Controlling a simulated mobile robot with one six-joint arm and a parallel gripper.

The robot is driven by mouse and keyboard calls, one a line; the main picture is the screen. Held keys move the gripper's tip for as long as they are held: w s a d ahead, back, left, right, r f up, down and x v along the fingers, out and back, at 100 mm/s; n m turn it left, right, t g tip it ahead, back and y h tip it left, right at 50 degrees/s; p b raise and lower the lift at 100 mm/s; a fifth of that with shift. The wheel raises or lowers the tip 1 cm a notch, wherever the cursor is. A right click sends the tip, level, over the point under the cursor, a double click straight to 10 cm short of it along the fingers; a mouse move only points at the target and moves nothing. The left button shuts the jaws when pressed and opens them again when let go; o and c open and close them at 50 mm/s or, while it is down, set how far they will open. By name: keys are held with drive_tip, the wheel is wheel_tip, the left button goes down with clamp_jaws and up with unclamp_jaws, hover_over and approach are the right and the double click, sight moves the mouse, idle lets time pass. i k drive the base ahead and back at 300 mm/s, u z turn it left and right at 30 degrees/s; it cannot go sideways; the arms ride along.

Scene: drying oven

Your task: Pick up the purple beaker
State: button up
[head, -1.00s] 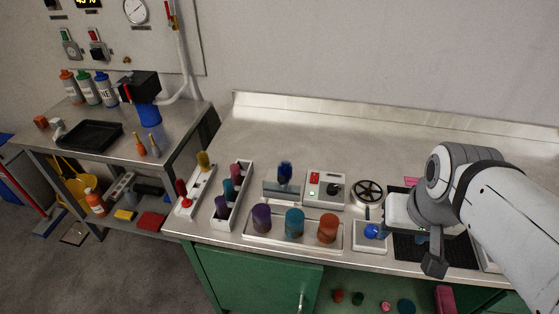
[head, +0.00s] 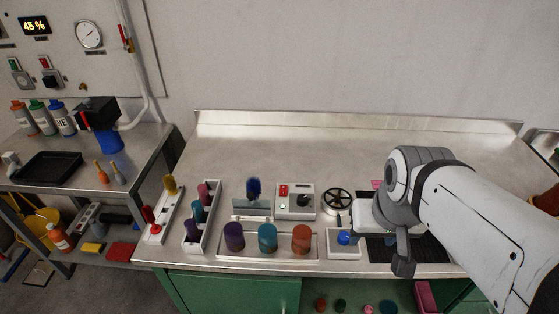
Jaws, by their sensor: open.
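The purple beaker (head: 234,236) stands upright at the left end of a shallow metal tray (head: 222,254) on the steel bench. A teal beaker (head: 267,238) and an orange-red beaker (head: 301,239) stand to its right in the same tray. My gripper (head: 376,252) is open at the right of the bench, well to the right of the purple beaker and apart from it. The arm hides part of the gripper, and I see nothing held in it.
Two white racks with coloured items (head: 203,215) stand just left of the tray. A control box (head: 295,201) and a black handwheel (head: 336,202) are behind it. A blue knob on a white plate (head: 344,240) lies between tray and gripper. The bench's back is clear.

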sight(233, 233)
drive_tip(key=z, duration=2.05)
drive_tip(key=k, duration=1.75)
drive_tip(key=u, duration=0.95)
drive_tip(key=i, duration=0.95)
